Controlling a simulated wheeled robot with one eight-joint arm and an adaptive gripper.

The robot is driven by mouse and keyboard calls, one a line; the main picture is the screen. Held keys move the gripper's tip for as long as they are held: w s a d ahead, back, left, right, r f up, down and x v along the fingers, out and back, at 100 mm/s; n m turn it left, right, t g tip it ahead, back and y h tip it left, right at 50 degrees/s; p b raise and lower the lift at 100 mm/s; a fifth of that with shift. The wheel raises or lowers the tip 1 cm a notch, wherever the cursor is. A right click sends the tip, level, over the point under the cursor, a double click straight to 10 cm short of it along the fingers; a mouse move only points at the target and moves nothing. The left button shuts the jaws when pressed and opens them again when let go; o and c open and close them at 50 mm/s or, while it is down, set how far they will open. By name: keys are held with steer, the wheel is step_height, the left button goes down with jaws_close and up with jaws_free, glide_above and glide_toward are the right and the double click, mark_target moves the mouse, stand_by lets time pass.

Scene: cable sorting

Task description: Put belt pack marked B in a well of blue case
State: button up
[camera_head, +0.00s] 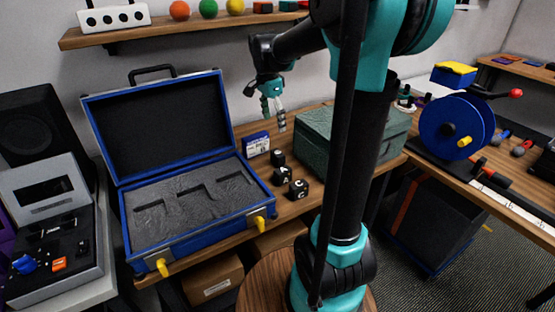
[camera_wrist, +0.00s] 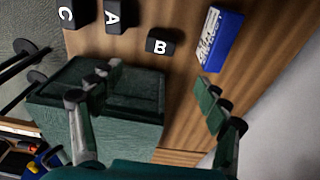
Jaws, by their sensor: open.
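Belt pack B (camera_wrist: 160,47) is a small black block with a white letter B, standing on the wooden table. In the head view it is the pack (camera_head: 278,157) nearest the blue-and-white box. The blue case (camera_head: 208,233) stands open at the left, its grey foam (camera_head: 185,222) showing dark recessed wells that look empty. My gripper (camera_head: 272,118) is open and empty, above the table behind the packs. In the wrist view its fingers (camera_wrist: 140,96) are spread wide, with belt pack B ahead of and apart from them.
Belt packs A (camera_wrist: 116,16) and C (camera_wrist: 70,14) stand beside B. A blue-and-white box (camera_head: 257,143) is close behind B. A dark green case (camera_head: 312,121) stands right of the packs. The blue case's raised lid (camera_head: 155,118) rises at its back.

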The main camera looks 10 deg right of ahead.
mark_target(278, 152)
steer(key=f, duration=0.4)
steer(key=d+f, duration=0.1)
steer(key=f, duration=0.9)
steer(key=shift+w+d+f, duration=0.2)
steer(key=shift+w, duration=0.05)
steer(key=c, duration=1.5)
steer(key=shift+r, duration=0.1)
